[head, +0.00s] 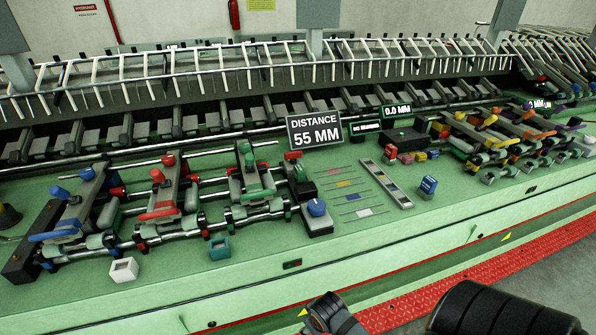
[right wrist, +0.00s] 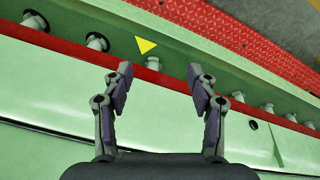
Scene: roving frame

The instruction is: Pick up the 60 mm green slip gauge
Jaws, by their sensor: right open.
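My right gripper (right wrist: 154,76) is open and empty in the right wrist view, its two fingers apart above the machine's green front edge and red strip. No slip gauge is between the fingers. In the head view, several small coloured blocks (head: 410,156) sit near the dark box at the middle right. A pale strip (head: 386,183) with coloured marks lies on the green bench beside several thin lines with small coloured patches. I cannot tell which piece, if any, is the 60 mm green slip gauge; they are too small to read. My left gripper is not in view.
A sign (head: 315,133) reads "DISTANCE 55 MM"; a smaller display (head: 397,111) reads "0.0 MM". Roller arms with blue, red and green parts stand on the left. A teal block (head: 219,248) and a white block (head: 123,269) lie in front. The bench's front strip is mostly clear.

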